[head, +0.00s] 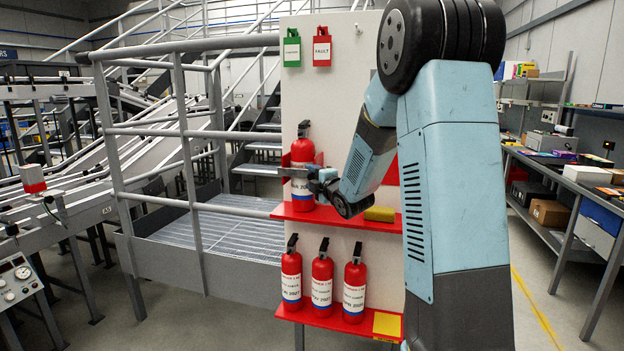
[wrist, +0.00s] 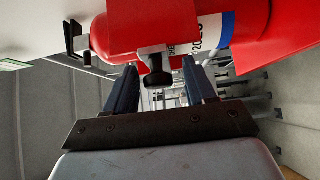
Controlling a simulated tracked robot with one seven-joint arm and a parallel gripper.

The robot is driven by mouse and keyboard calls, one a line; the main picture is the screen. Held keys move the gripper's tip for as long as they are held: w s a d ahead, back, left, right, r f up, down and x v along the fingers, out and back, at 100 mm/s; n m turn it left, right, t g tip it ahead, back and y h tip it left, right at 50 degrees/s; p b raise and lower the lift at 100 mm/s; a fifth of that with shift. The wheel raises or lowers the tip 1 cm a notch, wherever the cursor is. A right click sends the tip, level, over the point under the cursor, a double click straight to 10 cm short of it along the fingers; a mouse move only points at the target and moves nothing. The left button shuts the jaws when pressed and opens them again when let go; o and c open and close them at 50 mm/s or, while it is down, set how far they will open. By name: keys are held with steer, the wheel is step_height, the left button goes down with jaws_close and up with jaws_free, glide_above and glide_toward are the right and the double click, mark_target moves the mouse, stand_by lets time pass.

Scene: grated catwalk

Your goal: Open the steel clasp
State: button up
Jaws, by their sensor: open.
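A red fire extinguisher (head: 303,152) stands upright on the upper red shelf of the white panel, and it also shows in the wrist view (wrist: 262,25). A red band (wrist: 135,32) wraps its front in the wrist view. The clasp (wrist: 155,68), a small dark steel lever, sticks out from this band. My gripper (head: 298,172) is level with the extinguisher's middle in the head view. In the wrist view my gripper (wrist: 160,88) is open, with one blue finger on each side of the clasp. I cannot tell whether either finger touches it.
Several more extinguishers (head: 322,280) stand on the lower red shelf (head: 338,320). A yellow block (head: 379,214) lies on the upper shelf (head: 340,216). Green (head: 292,50) and red (head: 322,48) tags hang above. A grey railing (head: 185,130) is left of the panel.

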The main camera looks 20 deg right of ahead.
steer(key=shift+w, duration=0.25)
steer(key=shift+c, duration=0.5)
steer(key=c, duration=0.9)
steer(key=shift+s, duration=0.1)
